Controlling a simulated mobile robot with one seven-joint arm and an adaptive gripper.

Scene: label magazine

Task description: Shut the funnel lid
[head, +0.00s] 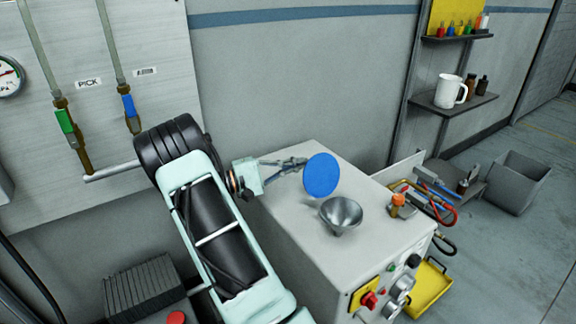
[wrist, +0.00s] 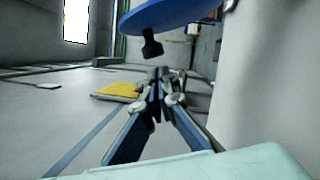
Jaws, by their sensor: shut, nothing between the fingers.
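The funnel lid (head: 321,175) is a blue disc standing raised, nearly upright, behind the metal funnel (head: 341,213). The funnel's mouth is uncovered on top of the white machine cabinet. My gripper (head: 303,162) is just left of the lid, above the cabinet top. In the wrist view my gripper's fingertips (wrist: 159,74) are together and hold nothing. The blue lid (wrist: 180,14) crosses the top of that view, with a dark knob (wrist: 151,45) sticking out towards the fingertips. I cannot tell whether fingers and lid touch. The lid's hinge is hidden.
The cabinet top (head: 285,215) is otherwise mostly bare. An orange-capped part (head: 398,203) stands at its right edge, with tools and cables beyond. Knobs and a red switch (head: 369,300) are on its front. A wall shelf (head: 455,104) holds a white jug (head: 449,91).

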